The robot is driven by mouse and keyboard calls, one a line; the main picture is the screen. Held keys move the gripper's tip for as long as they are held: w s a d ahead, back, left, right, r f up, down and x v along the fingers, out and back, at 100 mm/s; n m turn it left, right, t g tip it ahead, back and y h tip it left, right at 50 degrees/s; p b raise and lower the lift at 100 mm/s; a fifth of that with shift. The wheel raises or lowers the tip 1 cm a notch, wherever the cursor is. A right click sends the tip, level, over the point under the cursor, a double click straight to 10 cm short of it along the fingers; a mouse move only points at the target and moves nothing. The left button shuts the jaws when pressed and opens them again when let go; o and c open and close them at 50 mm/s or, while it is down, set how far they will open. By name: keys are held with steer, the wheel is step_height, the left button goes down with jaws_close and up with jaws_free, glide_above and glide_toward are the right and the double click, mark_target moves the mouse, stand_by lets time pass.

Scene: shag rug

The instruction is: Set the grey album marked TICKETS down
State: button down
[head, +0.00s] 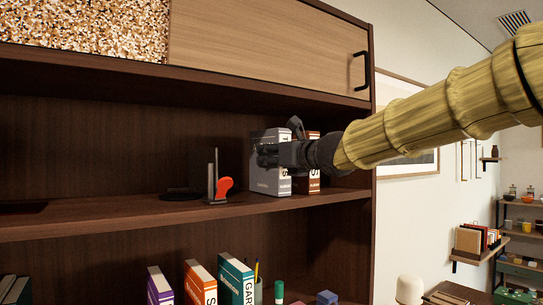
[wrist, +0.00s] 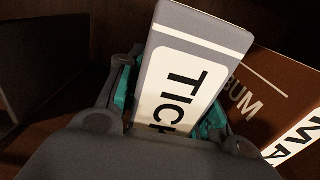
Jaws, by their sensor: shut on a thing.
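The grey album marked TICKETS (head: 268,180) stands upright on the middle shelf of the dark wood bookcase, its bottom at or very near the shelf board (head: 120,218). My gripper (head: 272,155) is shut on it from the front, over its upper part. In the wrist view the grey album (wrist: 197,58) sits between the teal-padded fingers, its white spine label reading "TIC" with the rest hidden by the gripper. Whether its base bears fully on the board I cannot tell.
A brown album (head: 313,178) stands just right of the grey one, close beside it; it also shows in the wrist view (wrist: 265,85). A dark bookend with a red-orange piece (head: 224,187) stands to the left. Coloured books (head: 235,280) stand on the shelf below. The shelf's left part is largely free.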

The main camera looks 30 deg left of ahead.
steer(key=shift+f, duration=0.1)
steer(key=c, duration=1)
jaws_free()
steer(key=shift+o, duration=0.2)
steer(key=shift+r, duration=0.25)
steer(key=b+v, duration=0.4)
steer(key=v, duration=0.8)
steer(key=shift+f, duration=0.2)
